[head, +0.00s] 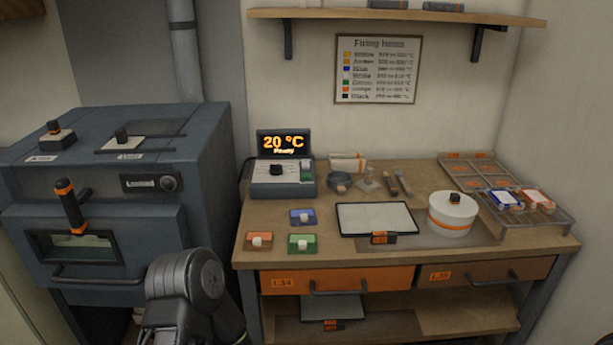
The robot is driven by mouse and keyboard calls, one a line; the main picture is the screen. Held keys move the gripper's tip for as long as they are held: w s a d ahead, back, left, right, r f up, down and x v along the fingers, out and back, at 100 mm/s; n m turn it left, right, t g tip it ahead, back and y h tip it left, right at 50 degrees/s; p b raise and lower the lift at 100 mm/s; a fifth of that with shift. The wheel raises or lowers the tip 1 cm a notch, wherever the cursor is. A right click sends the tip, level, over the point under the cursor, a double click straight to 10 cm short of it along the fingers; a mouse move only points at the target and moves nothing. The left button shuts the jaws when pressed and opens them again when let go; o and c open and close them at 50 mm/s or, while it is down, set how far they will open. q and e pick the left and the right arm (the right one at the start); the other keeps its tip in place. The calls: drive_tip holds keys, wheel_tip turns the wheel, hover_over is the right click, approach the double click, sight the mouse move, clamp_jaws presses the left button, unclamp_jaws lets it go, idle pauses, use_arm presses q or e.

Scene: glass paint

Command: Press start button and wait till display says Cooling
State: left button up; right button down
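The controller (283,187) is a grey box with a pale top at the back left of the workbench. A black knob (276,170) sits on its top, and small buttons (306,165) are at its right side; their labels are too small to read. Its display (284,143) stands upright at the back and reads "20 °C" in orange, with a smaller word below that looks like "Ready". A dark grey arm link of mine shows at the bottom left, in front of the kiln and below the controller. Neither of my grippers is in view.
A blue-grey kiln (210,150) stands left of the bench. Small coloured blocks (302,217) lie in front of the controller. A white panel (377,218), a round white container (452,218) and a wire rack (548,225) are further right. A shelf (400,16) hangs above.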

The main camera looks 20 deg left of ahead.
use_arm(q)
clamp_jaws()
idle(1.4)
